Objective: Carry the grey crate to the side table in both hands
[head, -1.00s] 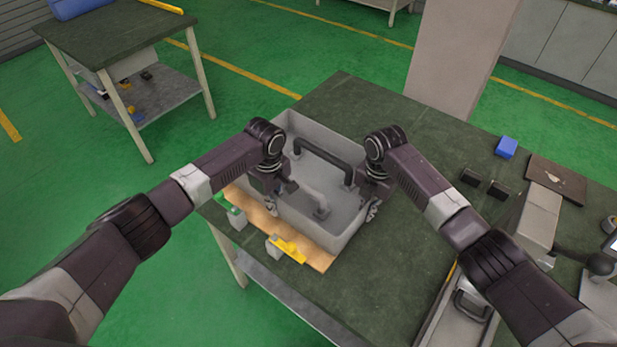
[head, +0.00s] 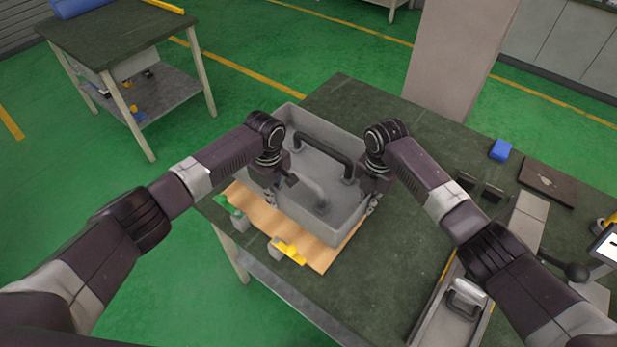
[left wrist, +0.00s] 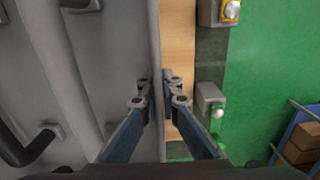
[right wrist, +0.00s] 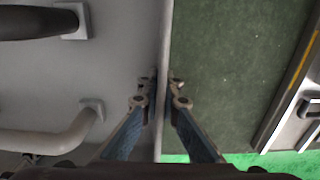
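The grey crate (head: 300,222) is over the wooden board at the left end of the workbench, with a black handle-like bar (head: 322,150) and a light grey bar (head: 308,188) inside. My left gripper (head: 270,197) is shut on its left wall; the left wrist view shows the fingers (left wrist: 167,88) on either side of the wall (left wrist: 154,45). My right gripper (head: 371,204) is shut on the right wall, with fingers (right wrist: 162,90) on both sides of it. A table with a dark green top (head: 115,42), likely the side table, stands at the upper left. The crate's underside is hidden.
The wooden board (head: 312,258) has green and yellow clamps (head: 290,252) along its front edge. A pillar (head: 460,60) stands behind the workbench (head: 400,270). A blue block (head: 501,150) and a tray (head: 450,315) lie to the right. Green floor between the tables is clear.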

